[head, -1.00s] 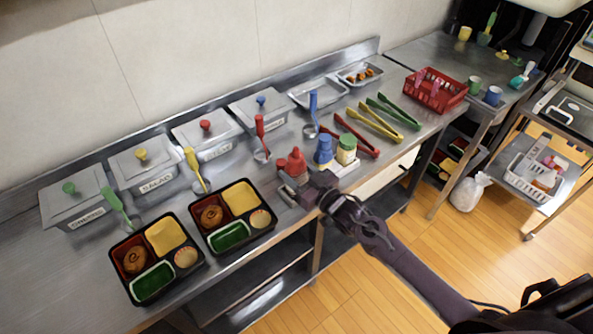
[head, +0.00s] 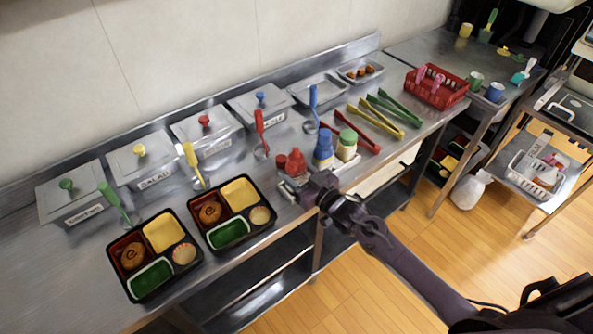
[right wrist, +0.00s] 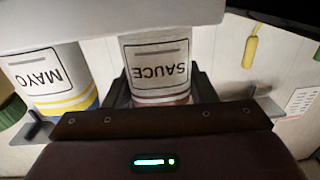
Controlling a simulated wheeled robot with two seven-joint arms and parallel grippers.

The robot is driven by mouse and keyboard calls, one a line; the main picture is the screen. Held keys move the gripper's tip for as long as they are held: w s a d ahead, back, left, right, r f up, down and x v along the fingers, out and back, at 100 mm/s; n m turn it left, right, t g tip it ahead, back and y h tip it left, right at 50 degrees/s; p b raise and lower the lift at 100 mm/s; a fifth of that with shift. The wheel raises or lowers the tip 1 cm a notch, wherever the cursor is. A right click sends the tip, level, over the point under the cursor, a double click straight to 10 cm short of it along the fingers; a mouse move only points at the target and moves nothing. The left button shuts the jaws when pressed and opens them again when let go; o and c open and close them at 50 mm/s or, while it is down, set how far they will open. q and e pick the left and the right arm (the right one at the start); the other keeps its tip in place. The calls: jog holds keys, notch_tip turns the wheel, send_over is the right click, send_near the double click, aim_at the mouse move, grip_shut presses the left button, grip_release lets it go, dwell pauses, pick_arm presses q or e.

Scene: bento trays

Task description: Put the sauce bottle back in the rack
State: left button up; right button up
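The red sauce bottle (head: 296,161) stands upright at the left of the white rack (head: 347,166), beside the blue-topped mayo bottle (head: 323,150) and a green-capped bottle (head: 347,145). My right gripper (head: 303,184) is at the sauce bottle from the front. In the right wrist view the picture is upside down. There the sauce bottle (right wrist: 158,65) is between my dark fingers, which close against its sides. Its lower end is hidden behind the white rack wall (right wrist: 110,14), as is that of the mayo bottle (right wrist: 47,77). My left gripper is out of view.
Two bento trays (head: 190,223) lie left of the rack. Lidded containers (head: 205,128) with ladles line the back. Red, yellow and green tongs (head: 375,122) lie close to the right, with a red basket (head: 440,96) beyond. The rack stands near the counter's front edge.

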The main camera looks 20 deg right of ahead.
jog(key=o, duration=0.7)
jog(key=shift+c, duration=0.2)
jog(key=shift+s, duration=0.1)
jog(key=shift+s+d+f, duration=0.1)
jog(key=shift+s+d, duration=0.1)
jog(key=shift+s, duration=0.1)
jog(key=b+v, duration=0.1)
jog(key=v, duration=0.6)
